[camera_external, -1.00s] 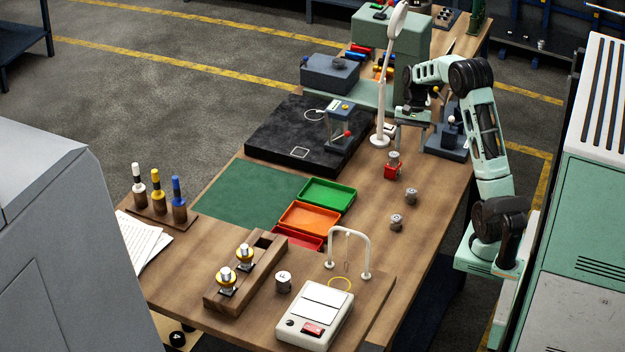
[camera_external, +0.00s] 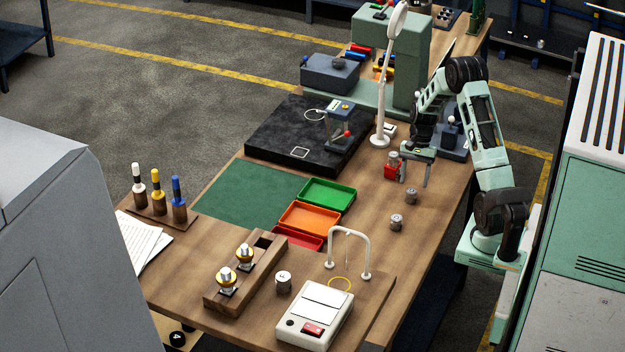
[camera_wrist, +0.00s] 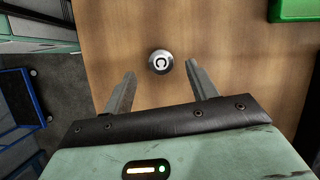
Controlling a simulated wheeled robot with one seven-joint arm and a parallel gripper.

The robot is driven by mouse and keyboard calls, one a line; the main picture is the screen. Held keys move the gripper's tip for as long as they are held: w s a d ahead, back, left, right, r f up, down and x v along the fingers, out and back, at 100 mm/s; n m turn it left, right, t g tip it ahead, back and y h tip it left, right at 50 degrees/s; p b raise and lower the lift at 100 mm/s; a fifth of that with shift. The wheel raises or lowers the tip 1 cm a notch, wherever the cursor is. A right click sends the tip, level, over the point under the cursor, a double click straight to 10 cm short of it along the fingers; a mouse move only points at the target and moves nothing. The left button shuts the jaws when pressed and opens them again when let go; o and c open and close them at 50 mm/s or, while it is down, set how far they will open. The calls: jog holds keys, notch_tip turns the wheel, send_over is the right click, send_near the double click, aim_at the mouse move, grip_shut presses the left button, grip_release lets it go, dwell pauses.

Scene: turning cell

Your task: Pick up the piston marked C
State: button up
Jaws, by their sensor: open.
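A small grey metal piston marked C (camera_wrist: 160,62) stands upright on the wooden table in the wrist view, its top face up. My gripper (camera_wrist: 160,70) is open and empty, with the piston between the lines of its two fingers, near the tips and not touched. In the external view my gripper (camera_external: 415,183) points down above the right side of the table, just above a grey piston (camera_external: 411,198) that seems to be the same one. Its letter is too small to read there.
Another piston (camera_external: 397,222) stands nearby, and one more (camera_external: 284,281) near the front. A red block with a metal top (camera_external: 392,168) stands beside my gripper. A green tray (camera_external: 327,195), also in the wrist view (camera_wrist: 293,10), lies left. A lamp (camera_external: 381,100) stands behind.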

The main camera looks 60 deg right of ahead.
aim_at(412, 191)
jog(key=p+x, duration=0.2)
jog(key=x, duration=0.3)
jog(key=shift+w+a, duration=0.1)
jog(key=shift+a, duration=0.05)
jog(key=c, duration=1.1)
